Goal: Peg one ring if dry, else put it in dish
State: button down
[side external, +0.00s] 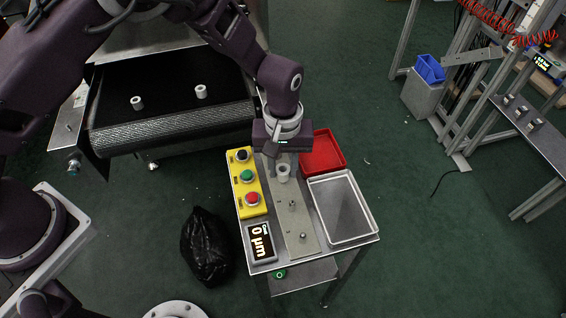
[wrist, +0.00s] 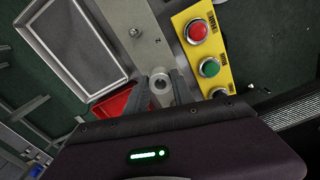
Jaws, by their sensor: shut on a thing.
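My gripper (side external: 279,166) is shut on a white ring (side external: 283,174), which also shows between the fingers in the wrist view (wrist: 160,82). It holds the ring over the far end of a metal plate (side external: 305,243) with several small pegs; whether the ring touches the plate I cannot tell. The bare pegs include one near the plate's front (side external: 303,236) and one in its middle (side external: 292,203). A red dish (side external: 334,151) and a grey tray (side external: 345,208) lie right of the plate. A display (side external: 261,242) reads "0 µm".
A yellow box (side external: 250,208) with black, green and red buttons stands left of the plate. Two white rings (side external: 137,103) (side external: 201,91) stand on the black dryer belt (side external: 170,85) at the back left. A black bag (side external: 206,247) lies on the floor.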

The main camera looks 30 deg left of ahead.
jog(key=shift+f, duration=1.15)
jog(key=c, duration=1)
grip_release()
notch_tip(320, 180, up, 7)
jog(key=shift+r, duration=0.1)
